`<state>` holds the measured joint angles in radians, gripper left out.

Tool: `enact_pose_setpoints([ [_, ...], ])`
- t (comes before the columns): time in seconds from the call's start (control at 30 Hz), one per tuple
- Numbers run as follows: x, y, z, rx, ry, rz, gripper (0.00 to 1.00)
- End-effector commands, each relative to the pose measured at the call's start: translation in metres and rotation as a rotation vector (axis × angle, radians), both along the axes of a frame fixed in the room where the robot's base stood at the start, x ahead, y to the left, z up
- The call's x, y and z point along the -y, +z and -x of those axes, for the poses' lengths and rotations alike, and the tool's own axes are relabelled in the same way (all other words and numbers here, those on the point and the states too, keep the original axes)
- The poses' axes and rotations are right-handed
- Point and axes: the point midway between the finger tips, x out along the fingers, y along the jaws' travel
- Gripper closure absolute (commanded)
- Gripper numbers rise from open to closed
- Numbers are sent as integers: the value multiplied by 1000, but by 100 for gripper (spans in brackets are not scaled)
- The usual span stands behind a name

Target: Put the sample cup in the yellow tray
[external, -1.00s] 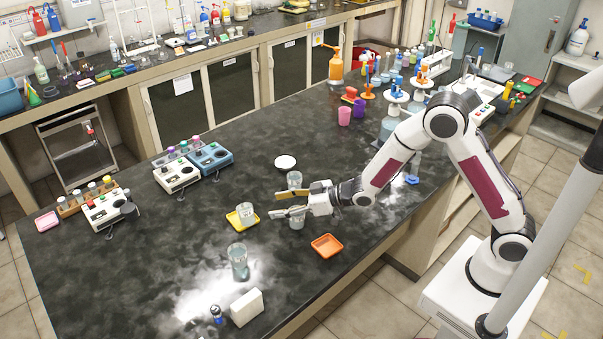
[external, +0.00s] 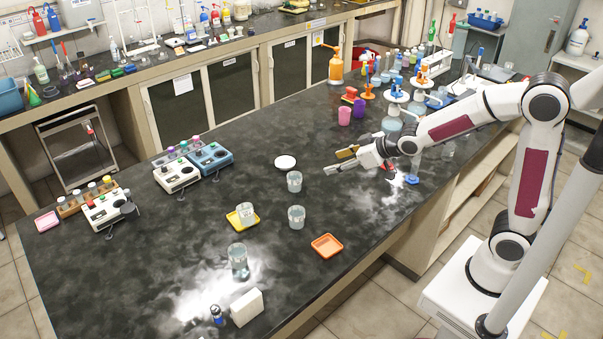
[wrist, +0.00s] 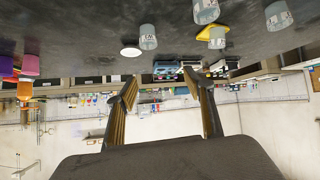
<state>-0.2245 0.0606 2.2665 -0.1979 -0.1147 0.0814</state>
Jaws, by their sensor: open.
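A clear glass cup (external: 246,210) stands in the yellow tray (external: 233,219). In the wrist view this cup (wrist: 217,38) and the yellow tray (wrist: 204,35) appear upside down at the upper right. Similar cups stand on the bench: one behind (external: 294,182), one to the tray's right (external: 296,218) and a taller one in front (external: 239,262). Small labels on them are too small to read, so I cannot tell which is named sample. My gripper (external: 333,164) is open and empty, above the bench to the right of the cups and apart from them.
An orange tray (external: 327,246) lies near the front edge. A white disc (external: 285,162) lies behind the cups. A white box (external: 246,307) stands at the front. Flasks (external: 391,124) and purple and pink cups (external: 344,116) stand at the back right.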

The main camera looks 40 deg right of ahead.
Motion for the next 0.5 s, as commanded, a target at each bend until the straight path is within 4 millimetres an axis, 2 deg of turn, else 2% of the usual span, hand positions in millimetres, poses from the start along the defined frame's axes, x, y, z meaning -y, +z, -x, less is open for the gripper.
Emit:
enact_pose_setpoints([
  [0.2,38,20,40,-63,-76,18,48],
  [0.5,79,35,105,-160,-165,30,48],
])
